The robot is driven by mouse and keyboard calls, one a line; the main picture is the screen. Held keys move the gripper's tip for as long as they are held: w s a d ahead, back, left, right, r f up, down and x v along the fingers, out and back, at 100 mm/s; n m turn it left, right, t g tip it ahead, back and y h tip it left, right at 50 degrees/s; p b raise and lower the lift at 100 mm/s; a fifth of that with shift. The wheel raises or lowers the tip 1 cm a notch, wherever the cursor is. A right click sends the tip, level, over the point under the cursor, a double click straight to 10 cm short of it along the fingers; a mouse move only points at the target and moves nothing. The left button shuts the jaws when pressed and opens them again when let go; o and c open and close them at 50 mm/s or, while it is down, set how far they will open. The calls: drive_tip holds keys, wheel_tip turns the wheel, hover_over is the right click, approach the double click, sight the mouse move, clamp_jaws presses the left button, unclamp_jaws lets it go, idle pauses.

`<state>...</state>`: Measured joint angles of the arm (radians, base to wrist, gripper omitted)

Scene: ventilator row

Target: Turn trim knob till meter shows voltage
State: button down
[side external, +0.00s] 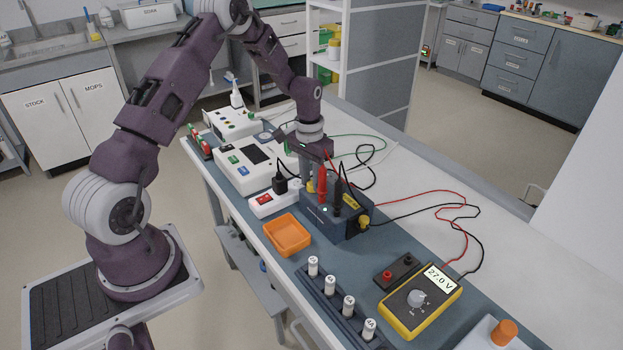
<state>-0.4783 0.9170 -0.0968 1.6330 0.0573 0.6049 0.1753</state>
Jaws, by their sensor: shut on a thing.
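The yellow multimeter (421,300) lies at the lower right, and its display (439,277) reads 27.0 V. A dark blue box (335,217) stands mid-table with a lit green light on its front. A red probe (322,184) and a black probe (338,194) stand upright in its top. My gripper (309,182) points down at the back left of the box top, behind the red probe. It is shut on the trim knob, which is mostly hidden by the fingers and probe.
An orange tray (287,234) sits left of the box, beside a white power strip (270,203) with a black plug. White numbered cylinders (348,305) stand in a front rack. Red and black leads loop across the right side. White instruments (240,165) stand behind.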

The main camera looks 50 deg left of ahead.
drive_tip(key=c, duration=1.1)
unclamp_jaws()
drive_tip(key=m, duration=0.5)
drive_tip(key=shift+w+m, duration=0.1)
drive_tip(key=shift+m, duration=0.2)
drive_tip(key=m, duration=0.3)
drive_tip(key=shift+w+a+r+m, duration=0.1)
drive_tip(key=shift+a+r+m, duration=0.05)
drive_tip(key=shift+r+m, duration=0.7)
wheel_tip(320, 180, up, 29)
drive_tip(key=shift+f+g, duration=0.15)
drive_tip(key=shift+g, duration=0.15)
